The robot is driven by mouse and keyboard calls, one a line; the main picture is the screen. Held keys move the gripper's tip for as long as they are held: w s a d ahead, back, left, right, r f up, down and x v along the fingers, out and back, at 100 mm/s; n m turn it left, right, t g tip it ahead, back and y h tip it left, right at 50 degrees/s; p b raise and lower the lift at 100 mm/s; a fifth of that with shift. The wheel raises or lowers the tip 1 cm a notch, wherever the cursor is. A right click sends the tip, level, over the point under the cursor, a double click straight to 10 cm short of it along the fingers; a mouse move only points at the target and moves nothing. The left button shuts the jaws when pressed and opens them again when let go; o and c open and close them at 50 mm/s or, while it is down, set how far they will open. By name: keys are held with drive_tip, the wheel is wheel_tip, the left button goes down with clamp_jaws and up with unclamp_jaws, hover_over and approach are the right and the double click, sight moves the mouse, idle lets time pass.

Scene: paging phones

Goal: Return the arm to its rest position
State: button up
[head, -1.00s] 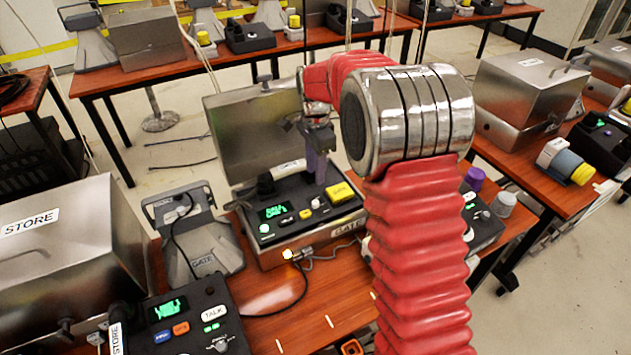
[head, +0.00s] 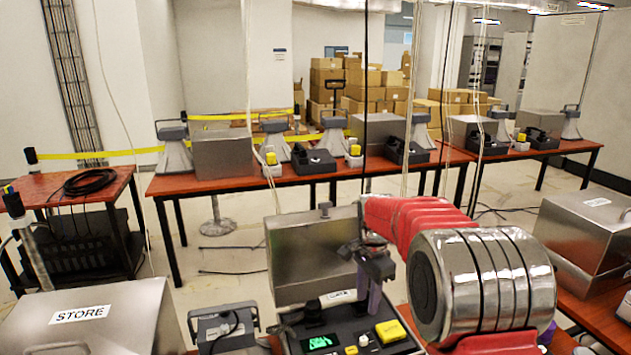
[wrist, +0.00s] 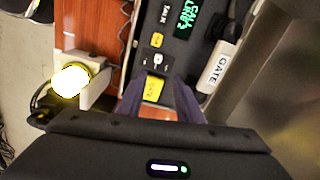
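My gripper (head: 374,308) hangs fingers down at the end of my red-sleeved arm, over the GATE phone console (head: 348,336). In the wrist view, its two dark purple fingers (wrist: 162,98) stand apart with nothing between them. The console's yellow button (head: 391,330) lies close by the fingertips in the head view. In the wrist view, the yellow button (wrist: 154,89) shows in the gap between the fingers. I cannot tell whether the fingers touch the console. A handset with a white label (wrist: 217,67) lies on the console.
A metal box (head: 318,262) stands behind the console. A metal STORE box (head: 100,325) is at front left and a grey horn (head: 225,328) beside the console. A lit yellow lamp (wrist: 70,80) is near the gripper. Another metal box (head: 590,232) stands right.

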drive_tip(key=s+r+n+t, duration=0.1)
drive_tip(key=s+r+n, duration=0.3)
drive_tip(key=s, duration=0.7)
drive_tip(key=s+r+n+t, duration=0.2)
drive_tip(key=s+r+n, duration=0.1)
drive_tip(key=s, duration=0.8)
drive_tip(key=s+d+r+n+t, duration=0.1)
drive_tip(key=s+r+n, duration=0.3)
drive_tip(key=s, duration=0.8)
drive_tip(key=shift+r+n+t, duration=0.3)
drive_tip(key=shift+n+t, duration=0.4)
drive_tip(key=shift+n, duration=0.4)
